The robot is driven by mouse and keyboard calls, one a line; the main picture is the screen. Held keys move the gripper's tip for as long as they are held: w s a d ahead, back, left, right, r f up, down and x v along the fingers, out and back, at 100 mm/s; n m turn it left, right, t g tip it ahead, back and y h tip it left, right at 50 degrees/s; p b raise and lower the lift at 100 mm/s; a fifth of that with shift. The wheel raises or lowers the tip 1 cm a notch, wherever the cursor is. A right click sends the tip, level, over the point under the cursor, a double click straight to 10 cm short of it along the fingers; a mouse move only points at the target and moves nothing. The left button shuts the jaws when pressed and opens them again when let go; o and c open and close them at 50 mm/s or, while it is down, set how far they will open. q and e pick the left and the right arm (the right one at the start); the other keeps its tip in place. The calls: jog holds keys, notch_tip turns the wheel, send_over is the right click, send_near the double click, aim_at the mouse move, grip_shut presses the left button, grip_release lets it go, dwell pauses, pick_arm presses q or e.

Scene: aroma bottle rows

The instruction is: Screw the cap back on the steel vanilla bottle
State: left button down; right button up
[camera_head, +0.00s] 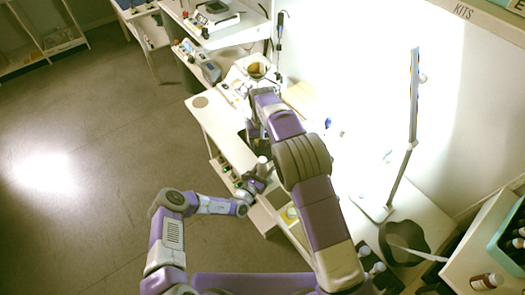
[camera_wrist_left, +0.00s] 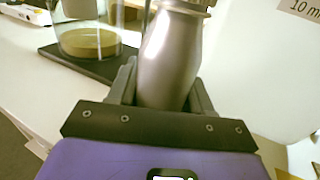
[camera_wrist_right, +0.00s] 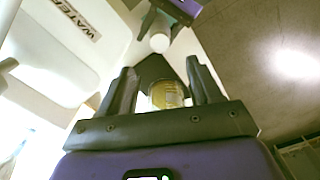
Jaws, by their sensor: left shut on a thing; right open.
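The steel bottle (camera_wrist_left: 172,58) stands between the fingers of my left gripper (camera_wrist_left: 160,95), which is shut on it. Its rim is at the top edge of the left wrist view, and no cap shows on the part in view. In the head view the left gripper (camera_head: 254,181) holds the bottle (camera_head: 262,165) upright near the white bench. My right gripper (camera_wrist_right: 165,85) is open. Beyond its fingers is a glass vessel (camera_wrist_right: 168,95) with amber contents; I cannot tell any contact. The right gripper is hidden behind its arm in the head view. I cannot make out the cap.
The glass vessel (camera_wrist_left: 90,30) stands on a dark pad (camera_wrist_left: 100,66) beside the steel bottle. A white container marked WATER (camera_wrist_right: 62,45) is near my right gripper. A lamp stand (camera_head: 402,175) and a dark round item (camera_head: 404,243) are at the right of the bench.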

notch_tip(320, 180, up, 2)
jog(key=shift+r, duration=0.15)
pick_arm(q)
jog(key=shift+c, duration=2)
grip_release()
jog(key=p+v, duration=0.1)
jog(key=v, duration=0.6)
jog(key=shift+s+a, duration=0.1)
jog(key=shift+s, duration=0.2)
pick_arm(e)
jog(key=shift+r, duration=0.45)
